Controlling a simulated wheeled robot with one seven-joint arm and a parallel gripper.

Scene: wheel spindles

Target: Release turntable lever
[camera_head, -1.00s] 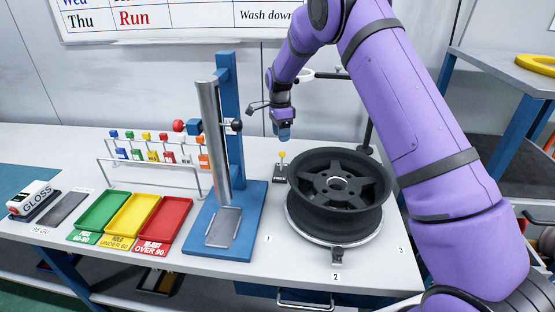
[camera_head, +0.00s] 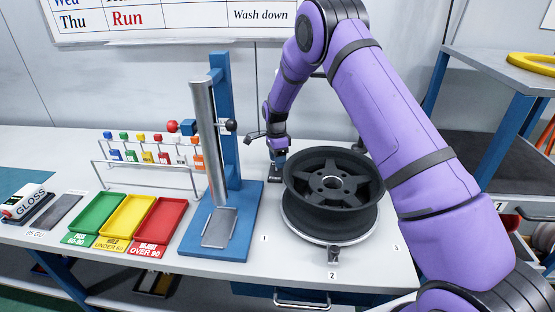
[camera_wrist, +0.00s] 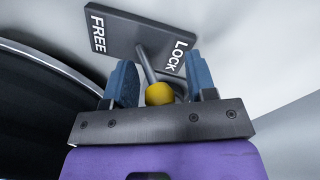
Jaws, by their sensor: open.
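The turntable lever has a yellow ball knob (camera_wrist: 160,93) on a thin grey rod. It rises from a dark plate (camera_wrist: 135,38) marked FREE on the left and LOCK on the right. The rod stands nearer the LOCK end. My gripper (camera_wrist: 158,68) is open, with its two blue fingers on either side of the knob; I see a gap to each finger. In the head view my gripper (camera_head: 278,158) points down over the lever base and hides the knob. The turntable (camera_head: 330,238) carries a black wheel (camera_head: 312,192) just right of my gripper.
A blue stand with a metal post (camera_head: 210,140) is left of my gripper. Green, yellow and red trays (camera_head: 157,228) and a rack of coloured pieces (camera_head: 150,178) lie further left. The wheel's side (camera_wrist: 40,115) is close on the left in the wrist view.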

